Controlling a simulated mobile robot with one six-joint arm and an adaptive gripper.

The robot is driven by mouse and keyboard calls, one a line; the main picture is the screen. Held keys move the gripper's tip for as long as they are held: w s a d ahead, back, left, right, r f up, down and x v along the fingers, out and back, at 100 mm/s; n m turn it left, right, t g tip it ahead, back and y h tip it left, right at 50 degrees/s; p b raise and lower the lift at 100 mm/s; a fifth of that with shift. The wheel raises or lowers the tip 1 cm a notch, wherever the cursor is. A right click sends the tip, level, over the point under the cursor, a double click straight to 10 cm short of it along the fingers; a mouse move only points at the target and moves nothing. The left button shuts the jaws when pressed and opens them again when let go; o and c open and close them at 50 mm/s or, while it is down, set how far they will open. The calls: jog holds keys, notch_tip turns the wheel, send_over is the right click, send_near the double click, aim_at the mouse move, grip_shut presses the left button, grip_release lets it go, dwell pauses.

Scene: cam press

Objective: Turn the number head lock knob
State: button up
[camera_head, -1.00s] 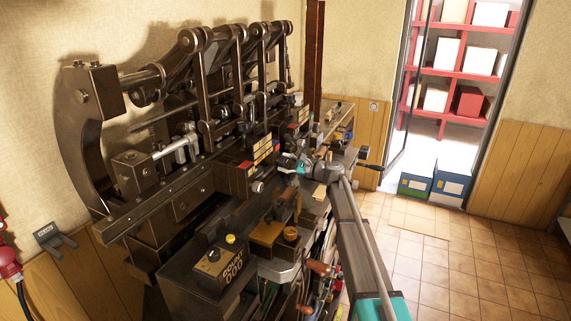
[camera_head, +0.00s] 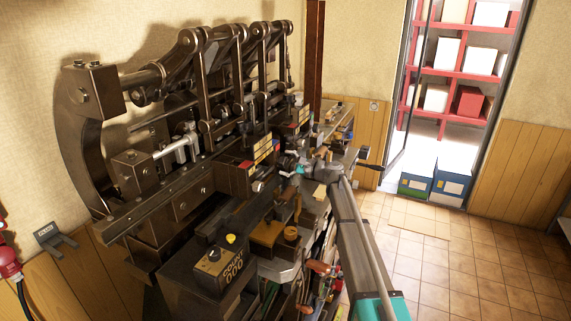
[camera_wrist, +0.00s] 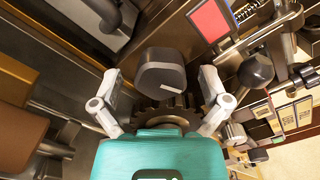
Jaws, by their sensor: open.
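A dark rounded knob (camera_wrist: 161,72) with a flat front face shows in the middle of the wrist view, in front of a toothed wheel (camera_wrist: 170,112). I take it for the number head lock knob, though no label shows on it. My gripper (camera_wrist: 160,88) is teal with pale fingers. It is open, with one finger on each side of the knob; gaps show on both sides. In the head view my gripper (camera_head: 295,167) is small at the machine's front, and the knob cannot be made out there.
The dark cam press (camera_head: 160,205) fills the left. In the wrist view a red block (camera_wrist: 211,20) and a black ball handle (camera_wrist: 256,71) stand right of the knob, and a brown block (camera_wrist: 22,140) lies left. Tiled floor (camera_head: 440,270) is free at right.

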jog(key=shift+d, duration=0.1)
jog(key=v, duration=1.2)
jog(key=shift+s, duration=0.1)
dwell(0.4)
